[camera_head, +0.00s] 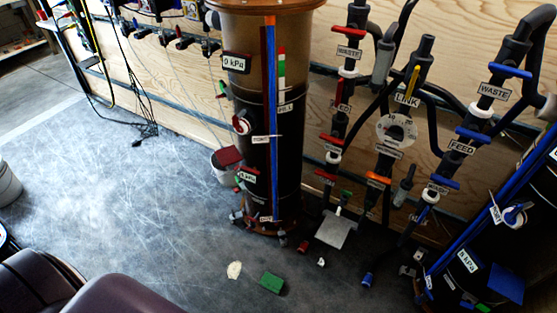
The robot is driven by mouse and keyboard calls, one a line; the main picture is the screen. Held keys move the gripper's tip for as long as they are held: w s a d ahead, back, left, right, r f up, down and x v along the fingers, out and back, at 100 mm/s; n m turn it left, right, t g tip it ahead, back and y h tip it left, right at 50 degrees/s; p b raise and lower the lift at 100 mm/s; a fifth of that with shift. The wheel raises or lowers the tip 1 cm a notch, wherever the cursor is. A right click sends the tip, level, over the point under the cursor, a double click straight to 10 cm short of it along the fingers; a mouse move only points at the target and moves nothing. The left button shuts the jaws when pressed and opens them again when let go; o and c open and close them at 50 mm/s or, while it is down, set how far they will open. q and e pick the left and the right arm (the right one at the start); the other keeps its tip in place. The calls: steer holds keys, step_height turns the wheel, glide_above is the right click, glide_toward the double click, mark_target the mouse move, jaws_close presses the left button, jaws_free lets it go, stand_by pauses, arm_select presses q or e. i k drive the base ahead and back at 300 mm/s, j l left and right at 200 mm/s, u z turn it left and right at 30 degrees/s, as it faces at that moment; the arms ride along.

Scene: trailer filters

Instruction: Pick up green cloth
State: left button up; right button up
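A small green piece (272,283), which looks like the green cloth, lies on the grey floor at the bottom centre of the head view. It looks like a flat, roughly rectangular block shape, with nothing on top of it. Neither of my grippers shows in this view, so I cannot tell where they are relative to it.
A pale crumpled piece (234,270) lies left of the green piece. Behind stands a tall dark filter column (268,140). A grey plate (336,231) and a second column (490,250) are to the right. Black cables (135,128) trail at left. The left floor is mostly clear.

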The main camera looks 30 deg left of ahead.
mark_target(270, 283)
steer(key=k+j+u, duration=0.15)
steer(key=k+j, duration=0.2)
steer(key=k+j+u, duration=0.15)
steer(key=k+j, duration=0.15)
steer(key=j, duration=0.25)
